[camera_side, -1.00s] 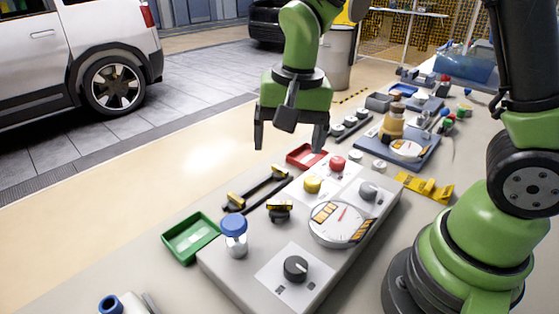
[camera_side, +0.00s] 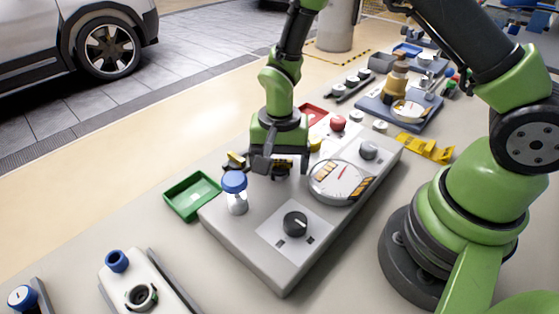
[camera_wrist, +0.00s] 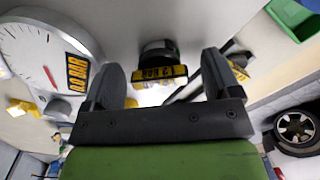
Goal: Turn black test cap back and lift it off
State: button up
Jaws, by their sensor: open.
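In the side view the cap (camera_side: 281,171) is partly hidden behind my gripper. My gripper (camera_side: 279,166) is open and points down over it. In the wrist view my two fingers (camera_wrist: 160,72) stand apart, with the cap showing between and beyond their tips. I cannot tell whether either finger touches it. The gauge (camera_side: 338,184) lies to the cap's right in the side view.
A black knob (camera_side: 295,224) is on the unit's front. A green tray (camera_side: 193,207) lies left of the unit, and a red button (camera_side: 338,123) and grey knob (camera_side: 368,149) stand behind.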

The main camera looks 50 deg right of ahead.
jog(key=shift+f, duration=0.25)
jog(key=c, duration=1)
jog(key=shift+o, duration=1.1)
jog(key=shift+n, duration=1.6)
jog(key=shift+c, duration=0.4)
jog(key=shift+a+n, duration=0.1)
jog(key=shift+n, duration=1.5)
